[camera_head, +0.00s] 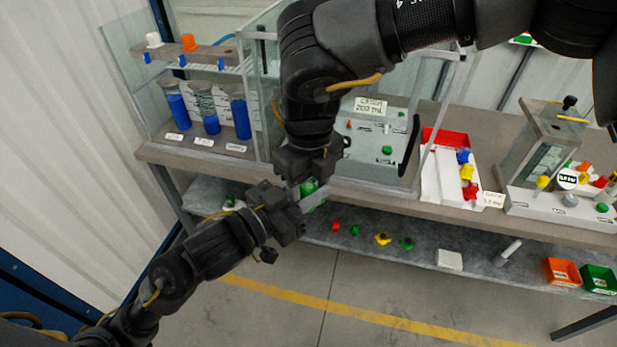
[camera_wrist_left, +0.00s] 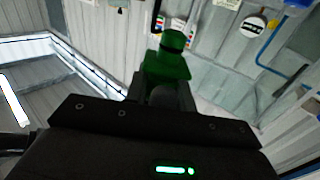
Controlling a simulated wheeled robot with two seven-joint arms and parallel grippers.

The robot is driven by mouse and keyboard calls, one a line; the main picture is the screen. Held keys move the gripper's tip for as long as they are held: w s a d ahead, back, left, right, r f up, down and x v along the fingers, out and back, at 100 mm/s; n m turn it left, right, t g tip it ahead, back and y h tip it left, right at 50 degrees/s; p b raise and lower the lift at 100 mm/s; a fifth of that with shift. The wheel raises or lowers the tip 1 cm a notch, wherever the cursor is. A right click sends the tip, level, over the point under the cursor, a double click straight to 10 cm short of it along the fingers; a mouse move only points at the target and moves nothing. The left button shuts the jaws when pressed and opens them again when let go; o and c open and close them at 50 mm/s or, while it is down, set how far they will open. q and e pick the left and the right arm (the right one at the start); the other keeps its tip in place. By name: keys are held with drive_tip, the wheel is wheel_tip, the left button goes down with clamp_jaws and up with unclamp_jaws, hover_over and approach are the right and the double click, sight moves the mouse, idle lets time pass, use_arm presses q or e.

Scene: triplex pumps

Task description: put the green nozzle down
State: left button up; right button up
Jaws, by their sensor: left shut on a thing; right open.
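The green nozzle (camera_head: 309,187) is in the jaws of my left gripper (camera_head: 302,200), in front of the bench's front edge. In the left wrist view the green nozzle (camera_wrist_left: 168,62) stands out between the fingers of my left gripper (camera_wrist_left: 165,92), which is shut on it. My right gripper (camera_head: 308,178) points down from above, open, close beside the nozzle. The arms partly cover the nozzle in the head view, and I cannot tell whether the right fingers touch it.
The bench (camera_head: 480,115) carries a glass-sided enclosure, a red and white tray (camera_head: 437,185) with coloured nozzles, and a nozzle rack (camera_head: 545,205). The lower shelf (camera_head: 320,242) holds several small coloured parts, a white block (camera_head: 449,259), an orange bin (camera_head: 562,271) and a green bin (camera_head: 598,278).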

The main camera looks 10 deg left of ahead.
drive_tip(key=c, duration=0.9)
use_arm(q)
drive_tip(key=o, duration=1.1)
drive_tip(key=shift+c, duration=0.2)
use_arm(e)
drive_tip(key=shift+c, duration=0.9)
